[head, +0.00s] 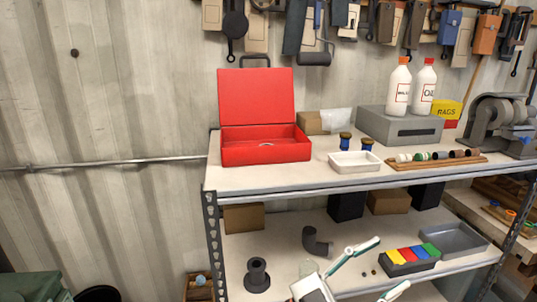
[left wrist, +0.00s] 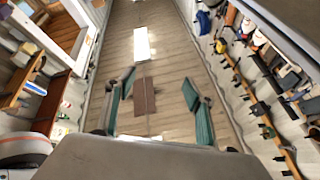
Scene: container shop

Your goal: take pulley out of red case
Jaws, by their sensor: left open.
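The red case (head: 265,152) stands with its lid up at the left end of the upper shelf (head: 300,178). My left gripper (head: 392,262) is open and empty, low in front of the lower shelf and to the right of the case. My right gripper is not in view.
Right of the case stand two blue-and-brown jars (head: 345,143), a white tray (head: 354,161) and a wooden rack (head: 437,160). A grey box (head: 400,127) carries two bottles. Below are a black spool (head: 257,277), a pipe elbow (head: 316,242) and a coloured-block tray (head: 410,265).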

